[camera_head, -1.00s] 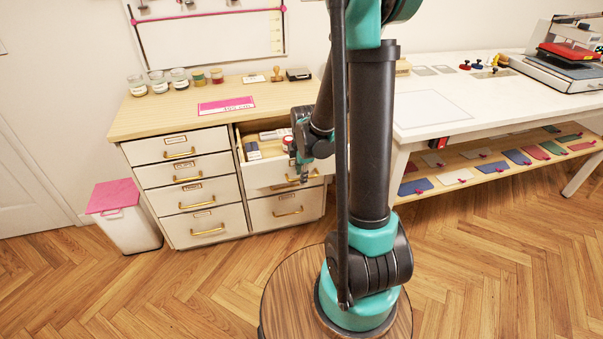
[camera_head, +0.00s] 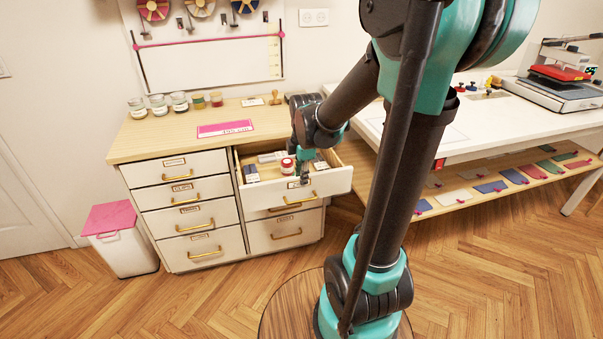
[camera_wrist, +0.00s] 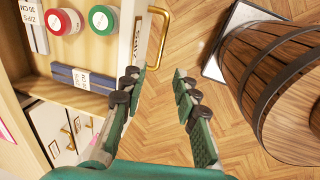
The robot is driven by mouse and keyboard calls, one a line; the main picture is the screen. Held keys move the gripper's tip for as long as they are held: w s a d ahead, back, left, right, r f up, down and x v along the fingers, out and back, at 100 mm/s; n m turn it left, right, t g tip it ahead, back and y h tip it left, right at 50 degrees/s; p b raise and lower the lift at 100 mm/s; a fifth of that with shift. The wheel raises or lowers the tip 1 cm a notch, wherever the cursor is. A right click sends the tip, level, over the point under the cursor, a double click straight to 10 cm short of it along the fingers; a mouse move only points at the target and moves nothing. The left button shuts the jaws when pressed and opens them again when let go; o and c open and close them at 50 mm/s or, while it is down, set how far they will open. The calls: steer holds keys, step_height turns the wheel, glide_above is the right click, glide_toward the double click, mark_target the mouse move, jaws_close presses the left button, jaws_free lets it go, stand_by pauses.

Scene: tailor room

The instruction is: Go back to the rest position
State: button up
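My gripper (camera_wrist: 162,76) is open, with nothing between its green fingers and wooden floor showing through the gap. In the head view, my gripper (camera_head: 303,172) hangs over the front of an open drawer (camera_head: 330,182) at the upper right of the cabinet. In the wrist view the drawer's front edge and gold handle (camera_wrist: 157,24) lie just beyond the left finger. I cannot tell how close they are to it. My arm bends from upper right down to the gripper.
The drawer holds a red-lidded container (camera_wrist: 62,21), a green-lidded one (camera_wrist: 103,19) and a dark blue box (camera_wrist: 82,78). A white table (camera_head: 470,135) stands right of the cabinet (camera_head: 195,205). A pink-lidded bin (camera_head: 120,240) stands left. The floor in front is clear.

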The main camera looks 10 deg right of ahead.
steer(key=shift+s+r, duration=0.1)
steer(key=shift+r, duration=0.4)
steer(key=s+d+f+m+t, duration=0.1)
steer(key=s+f+m, duration=0.2)
steer(key=s+m, duration=0.4)
steer(key=s+d+f+m+t, duration=0.1)
steer(key=s+d+f+m, duration=0.1)
steer(key=s+m, duration=0.5)
steer(key=f+m, duration=0.1)
steer(key=m, duration=0.3)
steer(key=shift+d+m, duration=0.3)
steer(key=shift+m, duration=0.1)
